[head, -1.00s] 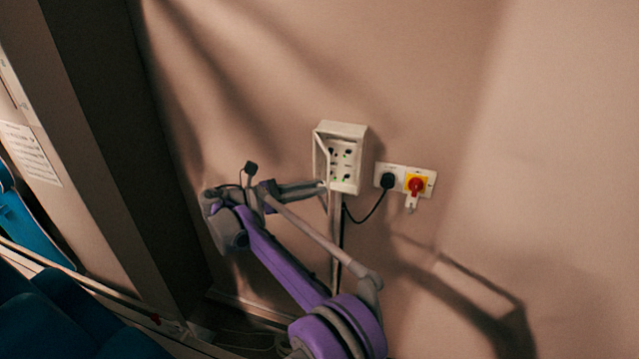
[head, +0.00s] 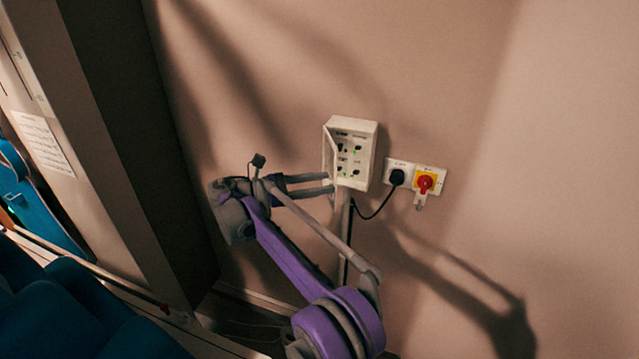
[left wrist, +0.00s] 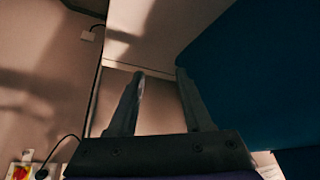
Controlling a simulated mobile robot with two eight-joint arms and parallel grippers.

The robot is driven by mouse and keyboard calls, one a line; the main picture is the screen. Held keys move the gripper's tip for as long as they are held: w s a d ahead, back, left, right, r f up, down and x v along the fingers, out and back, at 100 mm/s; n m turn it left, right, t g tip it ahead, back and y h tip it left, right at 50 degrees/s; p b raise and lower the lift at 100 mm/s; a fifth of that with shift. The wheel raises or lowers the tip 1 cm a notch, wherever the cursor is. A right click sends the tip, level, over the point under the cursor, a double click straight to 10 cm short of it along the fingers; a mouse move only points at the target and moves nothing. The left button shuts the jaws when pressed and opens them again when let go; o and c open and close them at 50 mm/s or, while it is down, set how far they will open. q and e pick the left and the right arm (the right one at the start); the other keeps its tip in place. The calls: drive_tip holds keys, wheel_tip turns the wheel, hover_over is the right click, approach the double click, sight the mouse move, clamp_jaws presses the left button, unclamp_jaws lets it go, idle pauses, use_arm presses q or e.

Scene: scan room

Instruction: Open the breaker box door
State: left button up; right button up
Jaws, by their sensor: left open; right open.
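The white breaker box (head: 369,158) is on the wall in the head view. Its door (head: 329,153) stands open at the box's left side, and the dark switches and small green lights inside show. My right gripper (head: 332,184) is open, with its fingers pointing right at the lower left of the box, close to the door's lower edge. I cannot tell whether a finger touches the door. My left gripper (left wrist: 162,84) is open and empty in the left wrist view, away from the box.
A wall socket with a black plug (head: 397,176) and a red-and-yellow switch (head: 425,182) sit right of the box. A black cable hangs below it. A dark wall recess (head: 135,130) and blue padding (head: 85,315) lie to the left. The wall at far right is bare.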

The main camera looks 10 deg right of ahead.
wheel_tip(320, 180, up, 10)
drive_tip(key=shift+p, duration=0.4)
